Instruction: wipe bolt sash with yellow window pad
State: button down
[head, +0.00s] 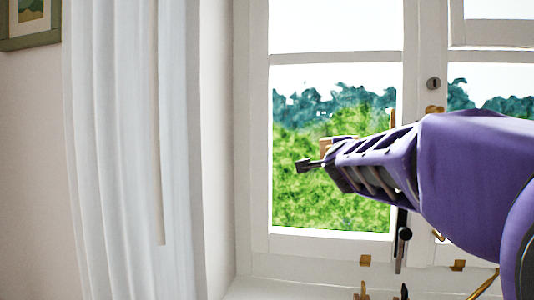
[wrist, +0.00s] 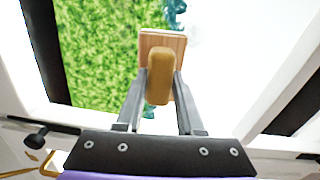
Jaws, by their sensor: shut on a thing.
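My gripper (head: 308,164) reaches in from the right, in front of the left window sash (head: 330,243). In the wrist view my gripper (wrist: 161,92) is shut on the yellow handle of the window pad (wrist: 160,70). The pad has a wooden board with a pale edge beyond the handle. In the head view only a small tan part of the pad (head: 326,146) shows beside the fingers. I cannot tell whether the pad touches the glass. A dark bolt with a round knob (head: 404,234) is at the sash's lower right; the knob also shows in the wrist view (wrist: 37,136).
A white curtain (head: 130,140) hangs at left, with a framed picture (head: 30,18) beyond it. A keyhole plate (head: 433,83) and a wooden knob (head: 434,110) are on the middle stile. Brass fittings (head: 365,260) sit along the bottom frame above the sill (head: 260,289).

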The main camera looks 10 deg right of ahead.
aim_at(329, 139)
jog(key=shift+w+a+r+p, duration=0.2)
jog(key=shift+a+r+p, duration=0.5)
jog(key=shift+p, duration=0.2)
jog(key=shift+w+a+r+p, duration=0.2)
jog(key=shift+a+r+p, duration=0.4)
jog(key=shift+p, duration=0.3)
jog(key=shift+w+a+f+p, duration=0.1)
jog(key=shift+w+a+p, duration=0.2)
jog(key=shift+a, duration=0.4)
jog(key=shift+w+a+r+p, duration=0.15)
jog(key=shift+a+p, duration=0.3)
jog(key=shift+a, duration=0.3)
jog(key=shift+w+a+f+p, duration=0.15)
jog(key=shift+w+a+p, duration=0.15)
jog(key=shift+a, duration=0.4)
jog(key=shift+a, duration=0.1)
jog(key=a, duration=0.1)
jog(key=w+a, duration=0.1)
jog(key=a, duration=0.1)
jog(key=shift+v, duration=3)
